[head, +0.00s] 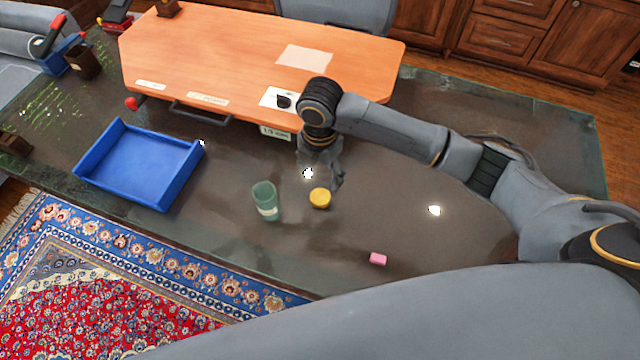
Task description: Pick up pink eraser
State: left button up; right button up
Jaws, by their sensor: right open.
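The pink eraser (378,259) is a small block lying on the dark glossy table (230,245), near its front edge. My right gripper (322,184) points down over the table, to the upper left of the eraser and well apart from it. Its fingers are open, with nothing seen between them. A yellow round object (320,198) sits on the table just by the fingertips; I cannot tell whether they touch it. My left gripper is not in view.
A green cup (265,200) stands left of the yellow object. A blue tray (140,165) lies farther left. An orange wooden board (215,55) with papers covers the back of the table. The table around the eraser is clear.

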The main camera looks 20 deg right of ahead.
aim_at(375, 258)
jog(key=k, duration=1.5)
